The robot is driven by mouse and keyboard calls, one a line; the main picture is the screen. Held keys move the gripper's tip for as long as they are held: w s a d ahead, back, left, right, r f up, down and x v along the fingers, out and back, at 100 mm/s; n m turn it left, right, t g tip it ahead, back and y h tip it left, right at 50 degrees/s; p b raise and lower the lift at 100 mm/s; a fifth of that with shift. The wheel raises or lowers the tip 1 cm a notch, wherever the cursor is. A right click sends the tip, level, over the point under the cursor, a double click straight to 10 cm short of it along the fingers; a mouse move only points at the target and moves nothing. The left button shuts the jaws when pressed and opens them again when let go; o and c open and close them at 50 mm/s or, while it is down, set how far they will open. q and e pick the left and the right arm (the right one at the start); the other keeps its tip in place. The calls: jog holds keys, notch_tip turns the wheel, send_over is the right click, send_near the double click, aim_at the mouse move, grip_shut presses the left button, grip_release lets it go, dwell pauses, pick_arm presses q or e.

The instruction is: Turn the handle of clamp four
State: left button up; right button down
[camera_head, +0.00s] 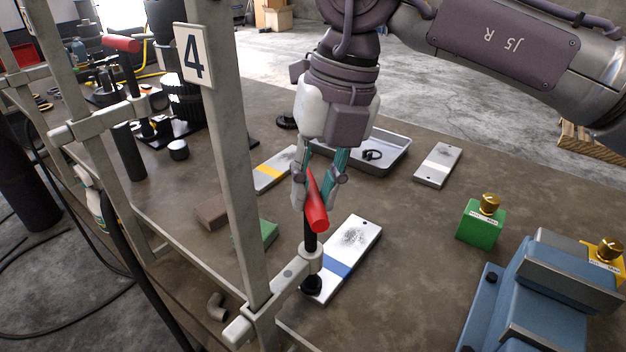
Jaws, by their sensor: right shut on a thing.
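Clamp four stands at the lower middle, beside a grey post with a white "4" sign (194,56). Its red handle (317,214) sits on top of a black screw (310,240) that runs down through a grey clamp arm (287,281). The clamp's dark foot is near a white plate with a blue stripe. My right gripper (316,198) comes down from above and is shut on the red handle, with its fingers on either side of it. Part of the handle is hidden by the fingers. My left gripper is not in view.
A white plate with a blue stripe (354,247) lies under the clamp. A grey tray (390,147), a green block with brass knob (480,223) and a blue vise-like block (530,300) stand to the right. Another red-handled clamp (122,45) is at upper left.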

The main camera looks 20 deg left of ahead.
jog(key=n+p, duration=0.1)
jog(key=n, duration=0.1)
jog(key=n+p, duration=0.1)
jog(key=n, duration=0.2)
jog(key=shift+w+r+g+h, duration=0.1)
jog(key=shift+w+g+h, duration=0.1)
jog(key=shift+g+h, duration=0.2)
jog(key=shift+w+d+n+p, duration=0.1)
jog(key=shift+n+p, duration=0.3)
jog(key=shift+n, duration=1.1)
jog(key=c, duration=1)
grip_release()
notch_tip(320, 180, up, 12)
jog(key=w, duration=0.2)
jog(key=shift+w+d+f, duration=0.15)
jog(key=shift+d+f, duration=0.1)
jog(key=shift+d, duration=0.1)
